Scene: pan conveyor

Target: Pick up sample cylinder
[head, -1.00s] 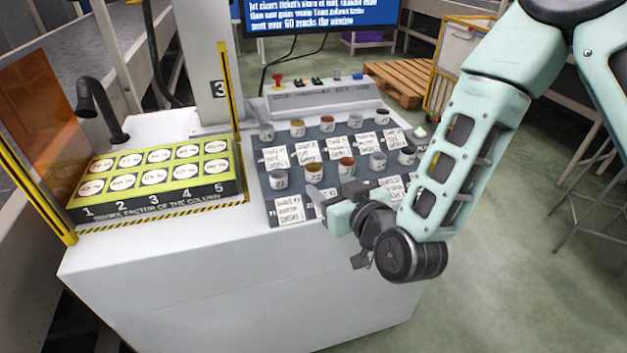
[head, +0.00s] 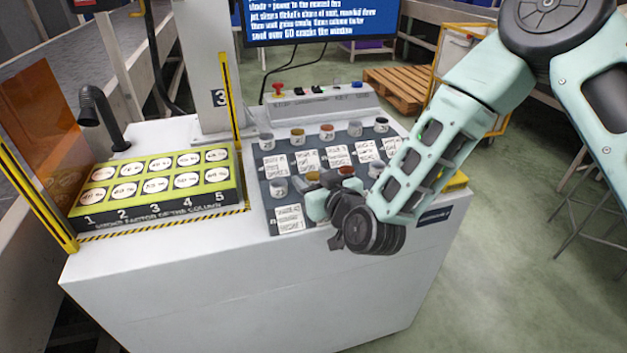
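Sample cylinders stand in two rows on a dark grey rack on the white workbench. The back row shows a grey cylinder (head: 266,139), an ochre-topped one (head: 297,136), a reddish one (head: 327,132) and more to the right. The front row shows a grey cylinder (head: 278,187) at the left and a brown-topped one (head: 346,172). My gripper (head: 308,188) is low over the front row, right of that grey cylinder, at an ochre-topped cylinder (head: 313,177) that it partly hides. Whether its fingers touch or enclose this cylinder cannot be told. My forearm hides the rack's right end.
White label cards (head: 290,218) lie by the cylinders. Left is a yellow tray (head: 150,180) with round marked spots, numbered 1 to 5. A post (head: 208,70) with a yellow strip stands behind. A control box (head: 322,107) with buttons sits at the back, below a blue screen (head: 320,20).

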